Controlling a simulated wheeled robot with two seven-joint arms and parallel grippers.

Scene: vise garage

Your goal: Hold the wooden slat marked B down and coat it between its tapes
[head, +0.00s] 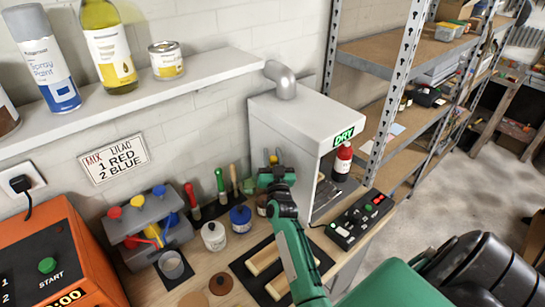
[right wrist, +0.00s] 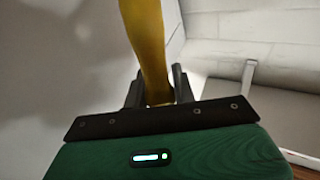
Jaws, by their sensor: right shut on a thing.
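My right gripper (head: 273,172) is above the back of the bench, in front of the white dryer box. In the right wrist view its dark fingers (right wrist: 160,92) are shut on a yellow handle (right wrist: 149,45), probably a brush; its far end is out of that view. In the head view only a small yellow tip shows above the gripper. Pale wooden slats (head: 264,259) lie on a dark mat (head: 246,274) at the front of the bench, partly hidden by my right arm. I cannot read a B or make out tapes. My left gripper is not in view.
Red-handled (head: 191,196) and green-handled (head: 220,181) brushes stand at the wall. Jars, including a white one (head: 213,237) and a blue one (head: 241,219), stand before them. The dryer box (head: 290,130), a switch panel (head: 360,218) and an orange START machine (head: 60,265) flank the bench.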

